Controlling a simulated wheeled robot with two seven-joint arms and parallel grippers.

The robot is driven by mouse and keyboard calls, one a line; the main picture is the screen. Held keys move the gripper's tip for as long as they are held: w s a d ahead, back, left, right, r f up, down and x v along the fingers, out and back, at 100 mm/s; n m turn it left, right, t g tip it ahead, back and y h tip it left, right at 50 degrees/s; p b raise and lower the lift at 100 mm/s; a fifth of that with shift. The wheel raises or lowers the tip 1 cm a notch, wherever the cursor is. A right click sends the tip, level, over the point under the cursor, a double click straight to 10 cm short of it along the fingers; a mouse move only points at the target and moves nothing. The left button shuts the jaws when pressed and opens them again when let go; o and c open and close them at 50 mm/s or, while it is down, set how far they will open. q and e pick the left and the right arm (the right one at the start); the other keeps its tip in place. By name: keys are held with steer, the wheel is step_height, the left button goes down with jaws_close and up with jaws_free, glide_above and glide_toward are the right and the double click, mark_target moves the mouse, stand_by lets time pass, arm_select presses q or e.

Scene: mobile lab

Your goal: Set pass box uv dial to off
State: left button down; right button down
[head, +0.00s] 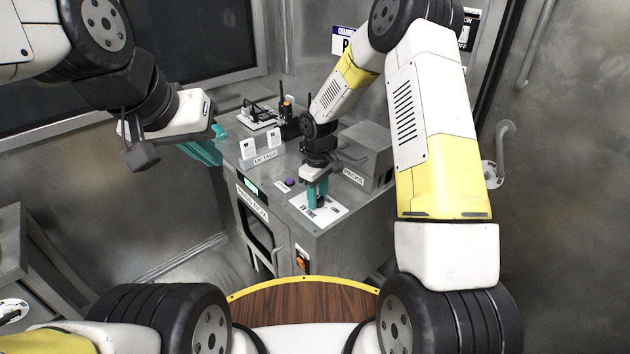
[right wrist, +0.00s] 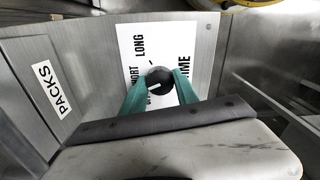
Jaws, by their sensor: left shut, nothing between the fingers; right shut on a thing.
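The pass box (head: 340,245) is a grey metal cabinet with a "PASS BOX" label on its front. On its top lies a white dial plate (head: 336,212); in the right wrist view the plate (right wrist: 136,42) reads "LONG", "SHORT" and part of "TIME". The black round dial (right wrist: 160,80) sits on it, with a pale pointer mark towards the left; a lower label is partly hidden by a finger. My right gripper (head: 317,197) comes down from above, its teal fingers shut on the dial's sides. My left gripper (head: 208,150) is shut and empty, left of the cabinet.
A grey box labelled "PACKS" (head: 366,150) stands behind my right gripper. A bench (head: 25,250) is at far left.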

mark_target(318, 198)
steer(key=n, duration=0.3)
steer(key=shift+n, duration=2.2)
steer(key=c, duration=0.9)
jaws_free()
steer(key=shift+c, duration=0.2)
step_height(318, 198, up, 8)
steer(key=shift+f, duration=0.1)
